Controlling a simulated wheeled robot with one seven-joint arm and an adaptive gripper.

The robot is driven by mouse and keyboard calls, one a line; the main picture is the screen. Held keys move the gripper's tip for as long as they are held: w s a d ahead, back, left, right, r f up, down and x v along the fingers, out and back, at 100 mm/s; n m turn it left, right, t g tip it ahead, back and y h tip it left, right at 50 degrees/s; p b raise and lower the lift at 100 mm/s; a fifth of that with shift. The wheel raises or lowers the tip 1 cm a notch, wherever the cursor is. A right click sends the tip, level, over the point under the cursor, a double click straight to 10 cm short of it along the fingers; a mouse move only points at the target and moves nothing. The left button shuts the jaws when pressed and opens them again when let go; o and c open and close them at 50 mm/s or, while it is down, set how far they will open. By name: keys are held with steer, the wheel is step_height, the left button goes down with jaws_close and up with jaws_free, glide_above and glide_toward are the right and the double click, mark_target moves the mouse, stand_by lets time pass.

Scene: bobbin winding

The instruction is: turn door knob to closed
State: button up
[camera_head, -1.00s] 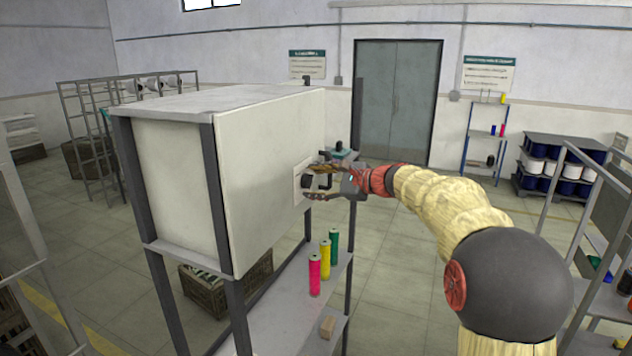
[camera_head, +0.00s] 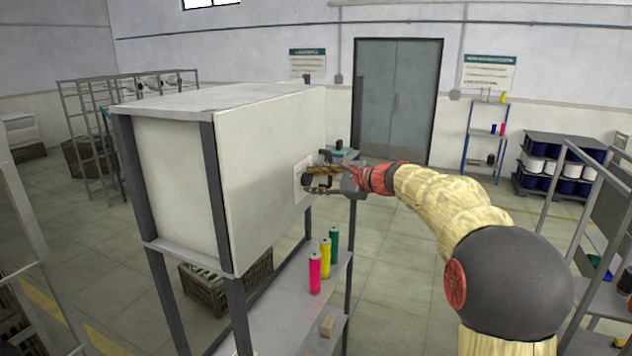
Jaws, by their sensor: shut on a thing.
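The door knob (camera_head: 307,180) is a small black knob on a pale square plate, on the front face of the white cabinet (camera_head: 262,165) near its right edge. My gripper (camera_head: 318,181) reaches it from the right, level with it. Its fingers lie one above and one below the knob and are shut on it. The fingers partly cover the knob, so its exact turn angle cannot be told. The cabinet panel looks flush with its frame.
On the lower shelf (camera_head: 285,318) stand pink (camera_head: 315,273), yellow (camera_head: 325,258) and green (camera_head: 334,246) thread spools, with a small wooden block (camera_head: 328,325). A crate (camera_head: 205,290) sits on the floor behind. A grey double door (camera_head: 397,100) is in the back wall.

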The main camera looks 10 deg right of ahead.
steer(key=shift+f+b, duration=0.25)
steer(key=shift+b, duration=0.95)
steer(key=shift+w+f+n+t+y+b, duration=0.15)
steer(key=shift+n+t+y+b, duration=0.6)
steer(key=shift+n+b, duration=3.85)
steer(key=shift+s+f+n+t+y+b, duration=0.2)
steer(key=shift+n+t+y+b, duration=0.55)
steer(key=shift+b, duration=7.45)
steer(key=shift+w+f+n+t+y+b, duration=0.25)
steer(key=shift+n+t+b, duration=0.75)
steer(key=shift+n+b, duration=3.75)
steer(key=m+b, duration=0.2)
steer(key=b, duration=0.1)
steer(key=shift+s+m, duration=0.1)
steer(key=shift+m, duration=0.3)
steer(key=o, duration=1.2)
steer(key=shift+r, duration=0.15)
steer(key=shift+c, duration=0.2)
steer(key=shift+s, duration=0.1)
steer(key=v, duration=1.2)
